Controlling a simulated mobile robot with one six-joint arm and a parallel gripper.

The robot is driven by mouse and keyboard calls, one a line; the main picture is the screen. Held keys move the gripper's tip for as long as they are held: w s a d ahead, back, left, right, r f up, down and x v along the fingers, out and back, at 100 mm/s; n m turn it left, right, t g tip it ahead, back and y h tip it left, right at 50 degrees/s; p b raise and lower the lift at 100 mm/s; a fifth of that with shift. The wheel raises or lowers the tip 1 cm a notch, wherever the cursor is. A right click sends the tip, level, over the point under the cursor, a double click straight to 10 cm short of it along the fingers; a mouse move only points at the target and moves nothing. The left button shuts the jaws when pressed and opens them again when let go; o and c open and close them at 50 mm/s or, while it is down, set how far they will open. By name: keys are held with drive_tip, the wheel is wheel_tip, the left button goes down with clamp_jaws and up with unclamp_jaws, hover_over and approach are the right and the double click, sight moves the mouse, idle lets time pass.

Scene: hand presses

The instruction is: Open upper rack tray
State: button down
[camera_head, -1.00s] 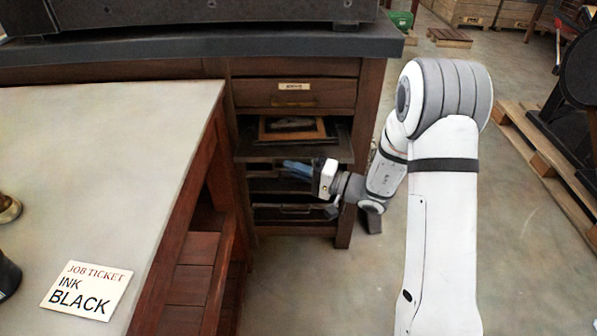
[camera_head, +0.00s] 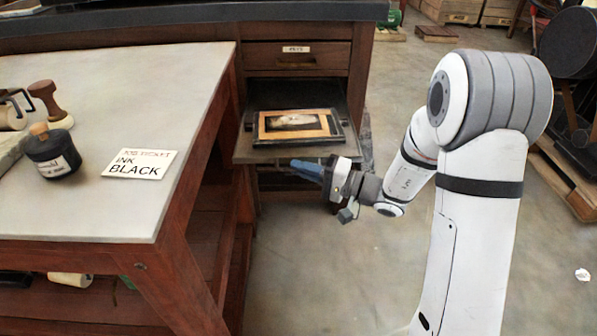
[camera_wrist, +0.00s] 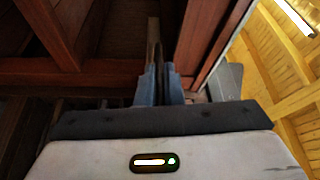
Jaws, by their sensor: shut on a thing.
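The upper rack tray (camera_head: 265,154) is a dark flat tray pulled out from the cabinet below the labelled drawer. A wood-framed plate with a pale picture (camera_head: 293,125) lies on it. My gripper (camera_head: 296,168) has blue fingers and is at the tray's front edge, coming in from the right. In the wrist view the fingers (camera_wrist: 159,85) are close together on a thin upright piece at the tray's front. The exact spot of the grip is hidden in the head view.
A grey-topped wooden table (camera_head: 200,75) stands close on the left, with an ink bottle (camera_head: 52,155) and a job ticket (camera_head: 139,163) reading ink black. A closed drawer (camera_head: 296,58) is above the tray. The floor in front is clear.

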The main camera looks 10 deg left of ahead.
drive_tip(key=shift+s, duration=0.35)
drive_tip(key=shift+a, duration=0.1)
drive_tip(key=c, duration=1.6)
unclamp_jaws()
drive_tip(key=shift+o, duration=0.2)
drive_tip(key=p+v, duration=0.2)
drive_tip(key=v, duration=0.5)
drive_tip(key=shift+d, duration=0.4)
